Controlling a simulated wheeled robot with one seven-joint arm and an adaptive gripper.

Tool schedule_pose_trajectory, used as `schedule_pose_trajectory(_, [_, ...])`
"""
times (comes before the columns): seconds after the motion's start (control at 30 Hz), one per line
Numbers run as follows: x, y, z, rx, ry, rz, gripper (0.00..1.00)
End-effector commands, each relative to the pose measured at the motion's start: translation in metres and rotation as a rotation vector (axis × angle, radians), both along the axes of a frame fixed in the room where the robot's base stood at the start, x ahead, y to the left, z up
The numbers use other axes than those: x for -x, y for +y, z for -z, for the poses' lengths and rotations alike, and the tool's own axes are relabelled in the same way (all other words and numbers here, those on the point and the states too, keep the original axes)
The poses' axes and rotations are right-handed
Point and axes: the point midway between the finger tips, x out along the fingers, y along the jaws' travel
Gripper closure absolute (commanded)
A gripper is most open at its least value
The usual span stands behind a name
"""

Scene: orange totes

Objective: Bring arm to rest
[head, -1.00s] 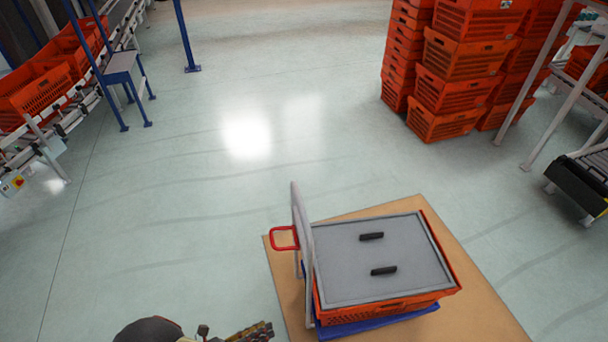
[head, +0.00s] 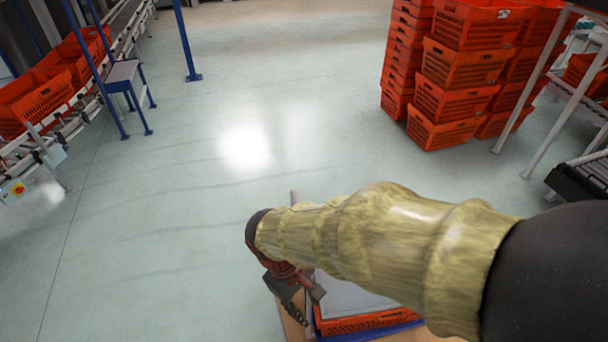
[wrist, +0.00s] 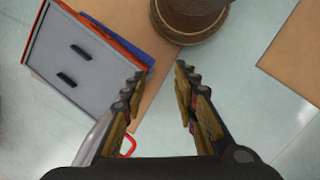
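My gripper (head: 288,288) hangs at the end of my arm, above the left part of the orange tote (head: 362,322) in the head view. In the wrist view my gripper (wrist: 160,71) is open, its two fingers apart with nothing between them. The arm runs in from the right edge and hides most of the tote and its grey lid (head: 345,297). The wrist view shows the lid (wrist: 75,62) with two black grips at upper left, left of the fingers.
A blue base (wrist: 118,40) lies under the tote, on a tan board (wrist: 155,105). A red handle (wrist: 129,146) shows by the left finger. Stacked orange crates (head: 445,92) stand at back right; a conveyor (head: 50,135) runs at left. The middle floor is clear.

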Motion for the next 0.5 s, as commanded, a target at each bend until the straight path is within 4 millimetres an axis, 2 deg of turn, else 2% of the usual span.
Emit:
schedule_pose_trajectory(0.03, [-0.001,-0.011,-0.014,-0.044,-0.034,0.071,0.71])
schedule_pose_trajectory(0.1, [-0.001,-0.024,-0.031,-0.100,-0.076,0.159,0.71])
schedule_pose_trajectory(0.5, [0.014,-0.109,-0.114,-0.338,-0.346,0.537,0.71])
